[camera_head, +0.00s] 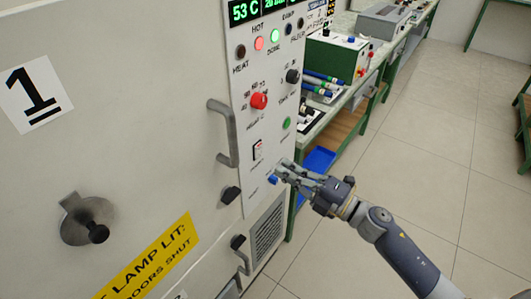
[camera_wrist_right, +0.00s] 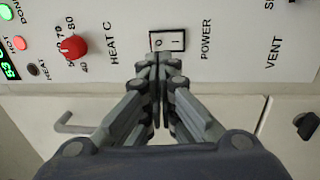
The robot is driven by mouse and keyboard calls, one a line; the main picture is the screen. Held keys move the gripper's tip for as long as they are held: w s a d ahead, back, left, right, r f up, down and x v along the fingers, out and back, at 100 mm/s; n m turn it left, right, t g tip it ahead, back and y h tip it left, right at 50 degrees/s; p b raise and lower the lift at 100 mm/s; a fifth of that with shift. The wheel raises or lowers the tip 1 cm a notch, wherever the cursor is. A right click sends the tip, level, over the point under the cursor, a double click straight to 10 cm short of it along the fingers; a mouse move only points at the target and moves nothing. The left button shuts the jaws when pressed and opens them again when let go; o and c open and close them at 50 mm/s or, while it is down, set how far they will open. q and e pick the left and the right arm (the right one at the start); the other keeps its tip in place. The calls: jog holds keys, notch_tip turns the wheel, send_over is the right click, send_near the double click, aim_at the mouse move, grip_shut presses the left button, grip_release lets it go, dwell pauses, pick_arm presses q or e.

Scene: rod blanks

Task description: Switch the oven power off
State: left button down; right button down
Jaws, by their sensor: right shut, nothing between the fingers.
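The oven's white rocker power switch (camera_head: 257,150) is on the lower part of the control panel. It also shows in the right wrist view (camera_wrist_right: 167,40), beside the word POWER, with a round mark on its left half. My right gripper (camera_head: 279,171) is shut and empty, just in front of the panel, below and right of the switch in the head view. In the wrist view its fingertips (camera_wrist_right: 160,57) overlap the switch's lower edge; I cannot tell whether they touch it. Which way the rocker is tipped is unclear. My left gripper is not in view.
The panel also carries a red heat knob (camera_head: 258,101), a black knob (camera_head: 292,76), a green button (camera_head: 287,123) and a blue part (camera_head: 273,180) beside my fingers. The HOT and DONE lamps are lit. Door handles (camera_head: 224,135) stick out to the left. Floor right is clear.

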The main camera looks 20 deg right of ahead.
aim_at(253, 148)
jog(key=p+x, duration=0.1)
jog(key=x, duration=0.4)
jog(key=shift+w+a+r, duration=0.15)
jog(key=shift+w+r, duration=0.05)
jog(key=shift+w, duration=0.05)
jog(key=shift+w+a+p, duration=0.4)
jog(key=shift+w+a, duration=0.05)
jog(key=shift+w, duration=0.1)
jog(key=shift+f, duration=0.1)
jog(key=shift+w+a+r, duration=0.2)
jog(key=shift+r, duration=0.1)
jog(key=shift+d+f, duration=0.1)
jog(key=shift+f, duration=0.05)
